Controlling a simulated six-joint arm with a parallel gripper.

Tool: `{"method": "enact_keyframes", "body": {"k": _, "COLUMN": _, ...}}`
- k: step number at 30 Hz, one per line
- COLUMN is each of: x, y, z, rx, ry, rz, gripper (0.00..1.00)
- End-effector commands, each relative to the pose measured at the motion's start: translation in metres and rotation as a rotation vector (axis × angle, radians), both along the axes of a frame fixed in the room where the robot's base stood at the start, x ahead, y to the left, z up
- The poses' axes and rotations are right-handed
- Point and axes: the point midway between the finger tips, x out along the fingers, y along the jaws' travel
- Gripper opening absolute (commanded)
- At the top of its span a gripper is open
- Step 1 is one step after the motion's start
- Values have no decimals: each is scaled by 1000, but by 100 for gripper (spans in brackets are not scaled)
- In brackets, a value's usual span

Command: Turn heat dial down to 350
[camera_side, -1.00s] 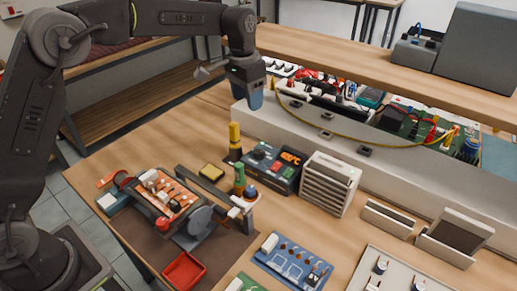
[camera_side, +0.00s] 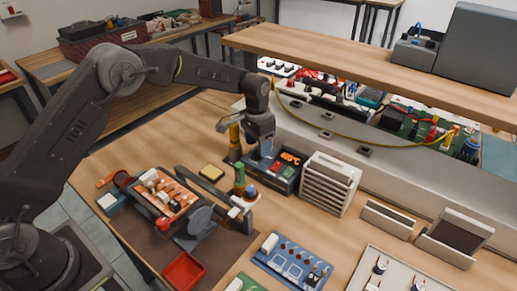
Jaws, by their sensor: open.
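The digits are too small to read. My gripper (camera_side: 262,155) points down at the left part of the station's front, and it is open. It covers the spot where the dial sits, so the dial is hidden. I cannot tell whether the fingers touch the dial or are around it.
A green bottle (camera_side: 239,176) is in front of the station. A white slatted rack (camera_side: 329,184) stands close on its right. A wooden shelf (camera_side: 370,73) overhangs behind.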

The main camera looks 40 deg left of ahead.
Motion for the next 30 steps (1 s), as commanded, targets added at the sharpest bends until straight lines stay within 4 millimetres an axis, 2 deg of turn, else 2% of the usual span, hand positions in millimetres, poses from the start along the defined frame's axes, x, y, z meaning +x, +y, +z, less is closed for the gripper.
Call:
{"method": "enact_keyframes", "body": {"k": 6, "x": 0, "y": -1, "z": -19, "rx": 0, "ry": -1, "rz": 0, "gripper": 58}}
{"method": "enact_keyframes", "body": {"k": 16, "x": 0, "y": -1, "z": -21, "rx": 0, "ry": -1, "rz": 0, "gripper": 57}}
{"method": "enact_keyframes", "body": {"k": 30, "x": 0, "y": -1, "z": -21, "rx": 0, "ry": -1, "rz": 0, "gripper": 12}}
